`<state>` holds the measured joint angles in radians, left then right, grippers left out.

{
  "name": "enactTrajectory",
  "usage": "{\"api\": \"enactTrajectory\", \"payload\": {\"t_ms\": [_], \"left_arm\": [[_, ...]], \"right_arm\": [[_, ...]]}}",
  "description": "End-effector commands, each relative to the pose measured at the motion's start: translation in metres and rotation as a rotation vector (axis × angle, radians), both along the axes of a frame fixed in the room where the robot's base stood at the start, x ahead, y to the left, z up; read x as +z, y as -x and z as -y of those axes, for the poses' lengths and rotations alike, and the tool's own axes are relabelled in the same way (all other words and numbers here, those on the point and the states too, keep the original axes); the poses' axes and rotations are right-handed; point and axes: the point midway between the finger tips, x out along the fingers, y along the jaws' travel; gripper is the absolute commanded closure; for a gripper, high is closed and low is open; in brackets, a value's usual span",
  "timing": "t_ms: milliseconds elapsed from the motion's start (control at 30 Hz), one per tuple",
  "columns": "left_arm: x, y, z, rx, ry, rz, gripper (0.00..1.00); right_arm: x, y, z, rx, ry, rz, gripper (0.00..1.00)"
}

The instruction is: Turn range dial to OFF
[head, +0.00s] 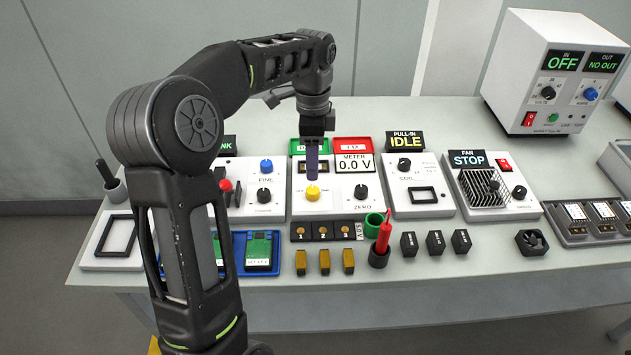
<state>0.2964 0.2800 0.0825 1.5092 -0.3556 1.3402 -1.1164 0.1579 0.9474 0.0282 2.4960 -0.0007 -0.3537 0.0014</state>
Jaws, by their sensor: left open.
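The meter panel (338,203) stands in the middle of the bench, with a display reading 0.0 V. It carries a yellow dial (312,193) at its lower left and a black dial (361,192) marked ZERO at its right. The yellow one appears to be the range dial; its setting is too small to read. My left gripper (312,174) points down just above the yellow dial, open and with nothing seen in it. Whether its fingertips touch the dial I cannot tell. It hides part of the panel behind it. My right gripper is not in view.
Left of the meter is a panel with a blue knob (266,166); right are the IDLE panel (419,190) and the STOP fan panel (490,185). In front are yellow blocks (325,262), a red probe (383,235) in a holder and black cubes (435,242).

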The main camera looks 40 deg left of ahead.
Motion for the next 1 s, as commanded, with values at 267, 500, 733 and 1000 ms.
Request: {"api": "enactTrajectory", "payload": {"t_ms": [267,500,733,1000], "left_arm": [[-0.022,0.002,0.001,0.000,0.001,-0.003,0.49],[-0.060,0.003,0.002,0.000,0.001,-0.004,0.49],[-0.078,0.004,0.002,0.001,0.000,-0.002,0.49],[-0.078,0.003,0.002,0.000,0.000,0.000,0.51]], "right_arm": [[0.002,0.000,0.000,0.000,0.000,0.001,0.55],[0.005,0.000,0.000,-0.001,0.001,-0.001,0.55],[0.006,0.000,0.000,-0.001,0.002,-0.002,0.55],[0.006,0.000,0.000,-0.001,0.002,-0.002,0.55]]}}
